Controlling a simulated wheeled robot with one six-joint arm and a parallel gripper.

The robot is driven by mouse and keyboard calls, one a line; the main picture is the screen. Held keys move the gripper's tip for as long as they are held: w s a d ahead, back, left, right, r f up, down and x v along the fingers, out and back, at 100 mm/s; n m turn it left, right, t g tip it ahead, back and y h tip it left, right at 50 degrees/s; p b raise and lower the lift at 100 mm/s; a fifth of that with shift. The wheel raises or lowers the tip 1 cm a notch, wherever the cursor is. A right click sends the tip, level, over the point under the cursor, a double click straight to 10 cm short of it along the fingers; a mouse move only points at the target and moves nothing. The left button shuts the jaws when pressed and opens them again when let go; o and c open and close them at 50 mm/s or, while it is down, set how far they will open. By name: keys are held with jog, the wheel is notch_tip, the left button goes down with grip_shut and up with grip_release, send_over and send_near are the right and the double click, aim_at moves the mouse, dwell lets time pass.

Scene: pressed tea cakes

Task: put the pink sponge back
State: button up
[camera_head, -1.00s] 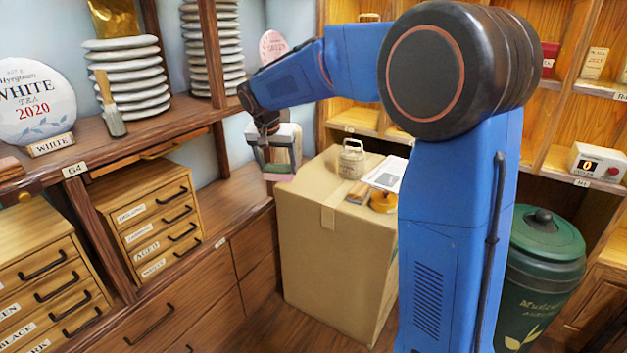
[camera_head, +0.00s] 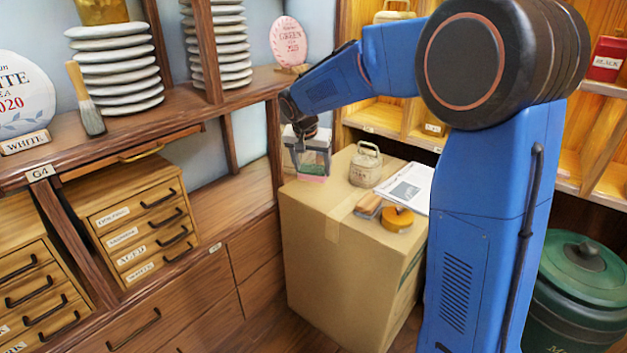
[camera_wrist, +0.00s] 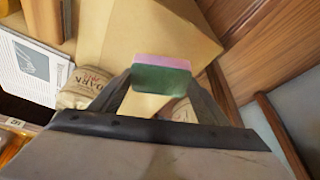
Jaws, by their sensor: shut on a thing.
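Shelves with stacked tea cakes (camera_head: 118,70) and small drawers (camera_head: 140,225) stand left. A green canister (camera_head: 585,285) stands right.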

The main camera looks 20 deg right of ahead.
aim_at(312, 178)
jog(key=shift+f, duration=2.3)
jog(key=shift+f, duration=0.1)
jog(key=o, duration=1.1)
